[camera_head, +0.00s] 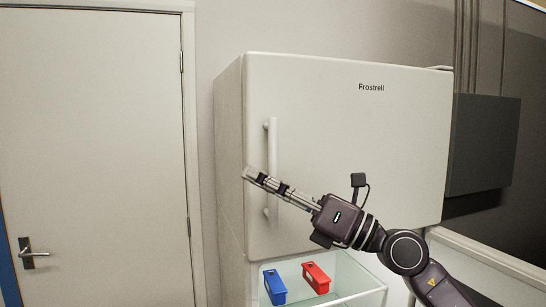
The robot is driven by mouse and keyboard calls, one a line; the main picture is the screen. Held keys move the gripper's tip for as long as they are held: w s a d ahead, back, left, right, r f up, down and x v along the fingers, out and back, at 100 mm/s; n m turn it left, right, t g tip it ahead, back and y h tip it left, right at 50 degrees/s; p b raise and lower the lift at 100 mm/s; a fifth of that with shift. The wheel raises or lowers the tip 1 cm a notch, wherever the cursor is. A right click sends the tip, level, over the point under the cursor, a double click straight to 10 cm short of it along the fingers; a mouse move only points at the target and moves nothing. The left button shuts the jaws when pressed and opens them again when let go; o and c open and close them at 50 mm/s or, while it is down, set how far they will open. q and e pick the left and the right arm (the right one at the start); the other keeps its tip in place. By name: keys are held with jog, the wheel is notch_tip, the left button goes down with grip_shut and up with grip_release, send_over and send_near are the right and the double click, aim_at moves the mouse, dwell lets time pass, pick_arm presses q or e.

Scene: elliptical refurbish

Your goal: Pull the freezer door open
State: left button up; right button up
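A white upright fridge-freezer fills the middle of the head view. Its large upper door (350,120), marked "Frostrell", looks shut. A long vertical white handle (272,150) runs along the door's left side. My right gripper (252,176) reaches in from the lower right and points up and left. Its fingers cross in front of the lower half of the handle, with the tips to the left of it near the door's left edge. I cannot tell whether they touch the handle, and their gap does not show clearly. My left gripper is out of view.
Below the door, an open compartment (345,280) holds a blue bin (275,287) and a red bin (317,278). A closed white room door (95,140) with a lever handle stands at left. A dark panel (484,145) and a pale ledge are at right.

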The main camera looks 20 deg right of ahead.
aim_at(277, 159)
jog(key=w+d+r+n+h, duration=0.2)
jog(key=w+d+h, duration=0.1)
jog(key=d+h, duration=0.5)
jog(key=shift+t+y, duration=0.3)
jog(key=shift+y, duration=0.4)
jog(key=p+x, duration=0.1)
jog(key=x, duration=0.1)
jog(key=p+x, duration=0.1)
jog(key=x, duration=0.1)
jog(key=d+p+x, duration=0.1)
jog(key=p+x, duration=0.1)
jog(key=shift+w+a+r, duration=0.1)
jog(key=shift+w+r, duration=0.1)
jog(key=shift+w, duration=0.2)
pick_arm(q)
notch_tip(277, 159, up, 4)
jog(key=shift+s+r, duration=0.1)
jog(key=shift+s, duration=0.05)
pick_arm(e)
jog(key=shift+w+a+f, duration=0.1)
jog(key=shift+w+a, duration=0.1)
jog(key=shift+w, duration=0.1)
jog(key=shift+c, duration=0.5)
grip_shut()
